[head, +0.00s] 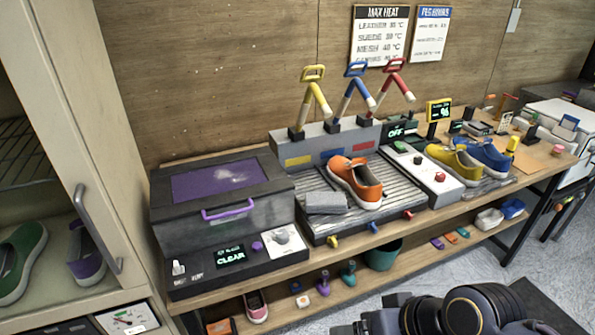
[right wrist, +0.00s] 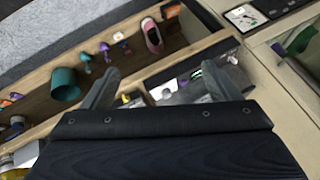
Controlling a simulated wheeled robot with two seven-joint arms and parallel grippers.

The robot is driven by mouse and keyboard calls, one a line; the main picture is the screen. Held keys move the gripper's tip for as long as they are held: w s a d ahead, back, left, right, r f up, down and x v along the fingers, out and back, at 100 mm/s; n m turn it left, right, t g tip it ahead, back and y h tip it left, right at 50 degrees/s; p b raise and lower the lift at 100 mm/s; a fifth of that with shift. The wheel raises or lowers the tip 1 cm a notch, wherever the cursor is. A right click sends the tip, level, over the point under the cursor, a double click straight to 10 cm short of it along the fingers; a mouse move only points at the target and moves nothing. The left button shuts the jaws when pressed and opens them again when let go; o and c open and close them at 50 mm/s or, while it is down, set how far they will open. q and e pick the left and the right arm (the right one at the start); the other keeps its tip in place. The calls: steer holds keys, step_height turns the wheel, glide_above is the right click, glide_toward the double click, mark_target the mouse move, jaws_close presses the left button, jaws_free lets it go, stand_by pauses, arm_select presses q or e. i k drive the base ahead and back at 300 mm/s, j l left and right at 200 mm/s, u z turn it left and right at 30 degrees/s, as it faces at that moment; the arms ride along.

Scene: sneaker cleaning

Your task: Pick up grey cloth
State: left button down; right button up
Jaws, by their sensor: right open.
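A flat grey block-like piece, which looks like the folded grey cloth (head: 327,203), lies at the front left of the slatted metal rack (head: 318,228) on the bench. An orange sneaker (head: 357,183) stands on the same rack just right of it. My right gripper (right wrist: 158,82) shows in the right wrist view, with its two grey fingers wide apart and nothing between them. Its fingers are not visible in the head view. The cloth cannot be made out in the right wrist view. My left gripper is in neither view.
A dark box with a purple lid (head: 222,182) stands left of the rack. Yellow (head: 455,163) and blue (head: 487,157) sneakers stand to the right. Yellow, blue and red handled tools rise behind the rack. The lower shelf holds a teal bucket (head: 383,255). A cabinet (head: 70,130) borders the left.

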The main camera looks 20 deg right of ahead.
mark_target(315, 202)
steer(key=i+l+u, duration=0.2)
steer(key=l, duration=0.15)
steer(key=i+l+u, duration=0.2)
steer(key=l, duration=0.15)
steer(key=l+u, duration=0.2)
steer(key=l, duration=0.2)
